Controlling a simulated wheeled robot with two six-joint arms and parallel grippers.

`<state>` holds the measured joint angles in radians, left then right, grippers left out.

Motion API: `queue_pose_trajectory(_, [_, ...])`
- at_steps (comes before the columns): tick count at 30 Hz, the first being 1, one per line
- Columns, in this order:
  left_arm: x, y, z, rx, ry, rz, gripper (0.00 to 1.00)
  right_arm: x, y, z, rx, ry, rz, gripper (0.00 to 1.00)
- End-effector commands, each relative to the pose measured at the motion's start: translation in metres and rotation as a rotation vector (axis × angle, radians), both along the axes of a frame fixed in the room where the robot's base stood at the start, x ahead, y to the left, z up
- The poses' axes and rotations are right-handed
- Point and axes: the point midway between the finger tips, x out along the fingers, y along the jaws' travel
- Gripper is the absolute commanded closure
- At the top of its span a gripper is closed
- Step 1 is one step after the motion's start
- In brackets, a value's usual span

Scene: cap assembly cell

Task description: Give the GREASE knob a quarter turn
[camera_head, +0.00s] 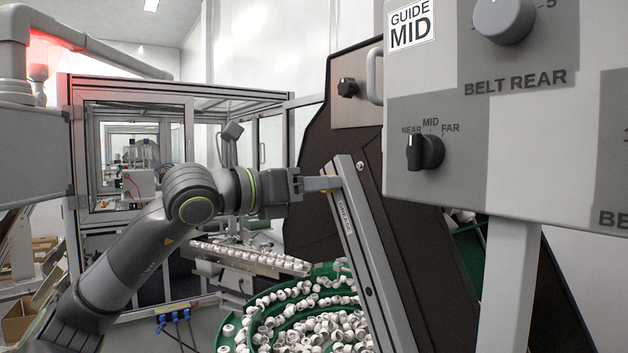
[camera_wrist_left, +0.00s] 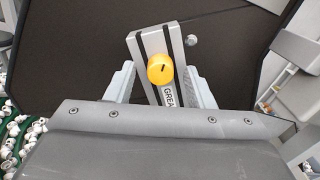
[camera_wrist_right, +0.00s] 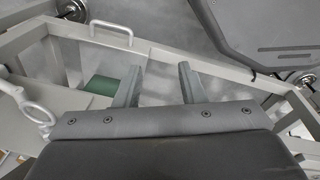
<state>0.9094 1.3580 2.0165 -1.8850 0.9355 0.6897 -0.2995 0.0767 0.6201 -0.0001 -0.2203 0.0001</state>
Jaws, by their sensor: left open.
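The GREASE knob (camera_wrist_left: 159,69) is a round yellow-orange knob with a short dark mark on its face. It sits on a grey aluminium post (camera_wrist_left: 141,46), just above a partly hidden label. My left gripper (camera_head: 326,184) is open at the post's upper end. In the left wrist view its fingers (camera_wrist_left: 158,72) stand on both sides of the knob, with gaps visible. My right gripper (camera_wrist_right: 158,72) is open and empty in its wrist view.
A grey control panel (camera_head: 490,205) with BELT REAR and GUIDE controls stands close on the right. Behind the post is a dark board (camera_head: 325,130). White caps fill a green bowl (camera_head: 262,305) below. A metal frame with a handle (camera_wrist_right: 110,28) lies before my right gripper.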

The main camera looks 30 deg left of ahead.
Motion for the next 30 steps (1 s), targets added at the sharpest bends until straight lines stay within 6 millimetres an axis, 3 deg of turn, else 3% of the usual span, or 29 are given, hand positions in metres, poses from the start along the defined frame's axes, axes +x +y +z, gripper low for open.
queue_pose_trajectory(7, [0.0000, -0.0002, -0.0002, 0.000, 0.000, 0.000, 0.54, -0.0004, -0.0023, 0.0001, -0.003, 0.000, 0.001, 0.64])
queue_pose_trajectory(17, [0.0000, 0.0000, -0.0002, 0.000, 0.000, 0.000, 0.96, -0.0006, -0.0039, 0.0002, -0.005, 0.000, 0.001, 0.64])
queue_pose_trajectory(30, [-0.0001, -0.0002, -0.0013, 0.098, -0.041, -0.001, 0.96, -0.0007, -0.0037, -0.0057, -0.004, 0.001, 0.001, 0.64])
